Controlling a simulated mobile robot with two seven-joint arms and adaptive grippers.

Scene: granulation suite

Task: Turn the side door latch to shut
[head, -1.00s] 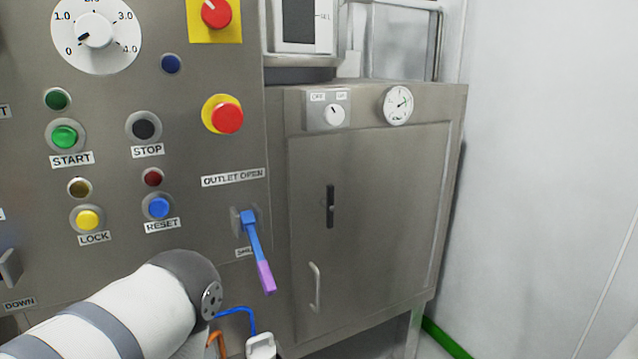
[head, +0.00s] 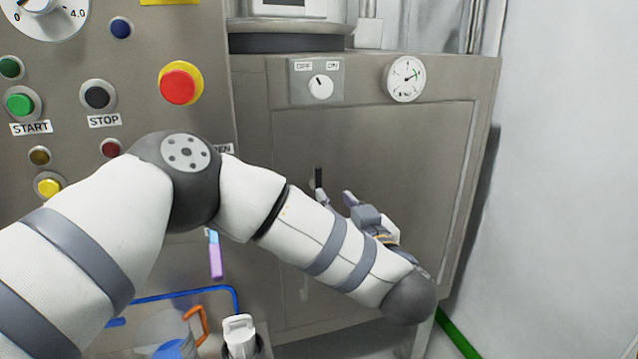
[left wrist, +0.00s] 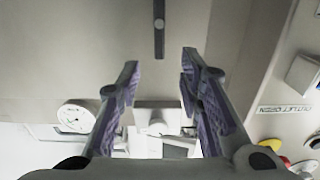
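The side door latch (head: 319,177) is a short dark upright bar on the steel cabinet door (head: 400,150). Its lower part is hidden behind my left gripper (head: 337,197) in the head view. In the left wrist view the latch (left wrist: 159,28) stands upright, just beyond the fingertips and roughly centred between them. My left gripper (left wrist: 160,66) is open, with its two fingers apart and nothing between them. I cannot tell whether a finger touches the latch. My right gripper is in neither view.
An OFF/ON switch (head: 320,86) and a dial gauge (head: 404,78) sit above the door. A button panel with a red emergency button (head: 178,86) is at left. A blue-purple lever (head: 215,255) hangs below my arm. A clear jug (head: 172,330) stands lower left.

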